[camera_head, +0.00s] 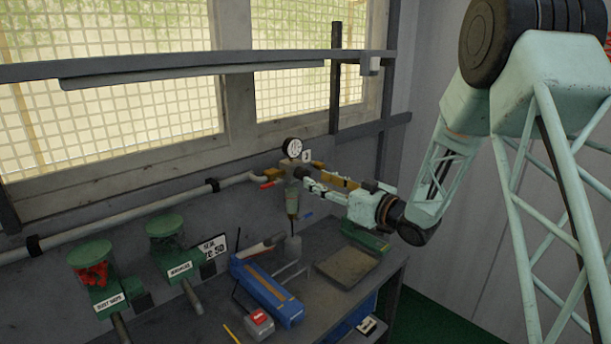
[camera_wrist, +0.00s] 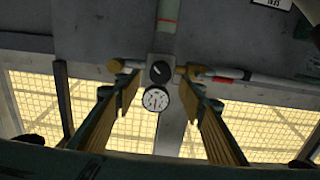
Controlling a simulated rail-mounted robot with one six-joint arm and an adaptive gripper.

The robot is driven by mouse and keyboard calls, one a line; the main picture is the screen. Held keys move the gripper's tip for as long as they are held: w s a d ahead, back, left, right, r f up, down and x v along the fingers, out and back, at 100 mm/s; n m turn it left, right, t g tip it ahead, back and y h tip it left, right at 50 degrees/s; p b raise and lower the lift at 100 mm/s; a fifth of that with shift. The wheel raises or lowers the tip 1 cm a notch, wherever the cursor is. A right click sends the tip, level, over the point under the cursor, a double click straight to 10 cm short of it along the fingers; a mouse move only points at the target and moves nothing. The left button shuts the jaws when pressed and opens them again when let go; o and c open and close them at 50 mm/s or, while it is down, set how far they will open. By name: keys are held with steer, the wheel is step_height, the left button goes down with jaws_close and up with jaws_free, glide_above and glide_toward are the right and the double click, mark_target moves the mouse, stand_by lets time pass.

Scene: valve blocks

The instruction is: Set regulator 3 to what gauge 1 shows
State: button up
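One gauge (camera_head: 292,148) with a white dial and a small tag (camera_head: 307,156) that seems to read 3 stands on a wall-pipe fitting. Below it hangs a regulator with a greenish bowl (camera_head: 292,203). My gripper (camera_head: 312,175) points at this regulator from the right, its fingers spread. In the upside-down wrist view, the regulator's black knob (camera_wrist: 158,72) and the gauge (camera_wrist: 156,98) lie between the open fingers (camera_wrist: 161,88), with a gap on each side. Nothing is held. The needle is too small to read surely. No other gauge shows.
A red-handled valve lever (camera_head: 268,184) sticks out left of the regulator. Two green-topped containers (camera_head: 91,254) (camera_head: 165,226) stand left. A rail crosses above.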

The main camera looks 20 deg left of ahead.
mark_target(307, 175)
steer(key=shift+x, duration=3.3)
steer(key=c, duration=0.8)
